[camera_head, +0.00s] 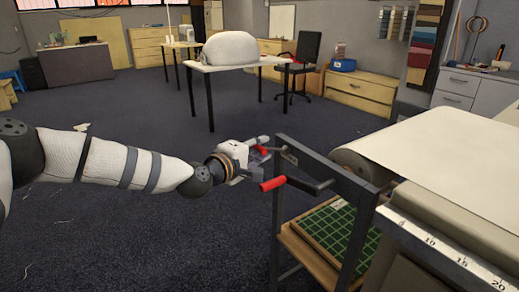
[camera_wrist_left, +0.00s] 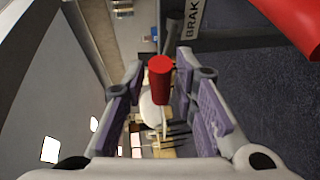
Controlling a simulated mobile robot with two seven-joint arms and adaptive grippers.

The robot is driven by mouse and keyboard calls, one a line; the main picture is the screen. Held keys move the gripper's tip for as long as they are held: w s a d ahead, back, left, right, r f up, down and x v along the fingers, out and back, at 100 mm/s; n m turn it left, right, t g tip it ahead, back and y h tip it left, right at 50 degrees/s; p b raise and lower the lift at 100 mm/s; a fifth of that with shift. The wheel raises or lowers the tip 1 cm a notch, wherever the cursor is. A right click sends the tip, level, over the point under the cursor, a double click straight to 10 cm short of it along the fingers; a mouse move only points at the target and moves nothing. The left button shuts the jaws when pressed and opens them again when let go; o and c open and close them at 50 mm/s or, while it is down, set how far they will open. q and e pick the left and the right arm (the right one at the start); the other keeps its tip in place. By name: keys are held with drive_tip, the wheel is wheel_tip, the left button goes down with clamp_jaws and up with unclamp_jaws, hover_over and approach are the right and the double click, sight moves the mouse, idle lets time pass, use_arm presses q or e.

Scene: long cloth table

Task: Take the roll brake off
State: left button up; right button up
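The roll brake shows as a short lever with a red knob (camera_wrist_left: 160,78) in the left wrist view, close to a label plate reading "BRAK" (camera_wrist_left: 195,14). In the head view, red of the knob (camera_head: 264,151) shows at the fingers, beside the dark frame's top corner. My left gripper (camera_head: 257,149) is open, its fingers on either side of the knob with gaps visible. Whether the knob is deep between the pads is hard to tell. My right gripper is not in view.
A crank with a red handle (camera_head: 272,184) sticks out just in front of my left gripper; the handle looms large in the left wrist view (camera_wrist_left: 292,22). A cloth roll (camera_head: 352,163) lies behind the frame. A green gridded mat (camera_head: 340,232) lies on the shelf below.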

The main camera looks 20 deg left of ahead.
use_arm(q)
clamp_jaws()
drive_tip(key=shift+r, duration=0.1)
drive_tip(key=shift+w+r, duration=0.1)
drive_tip(key=shift+r, duration=0.15)
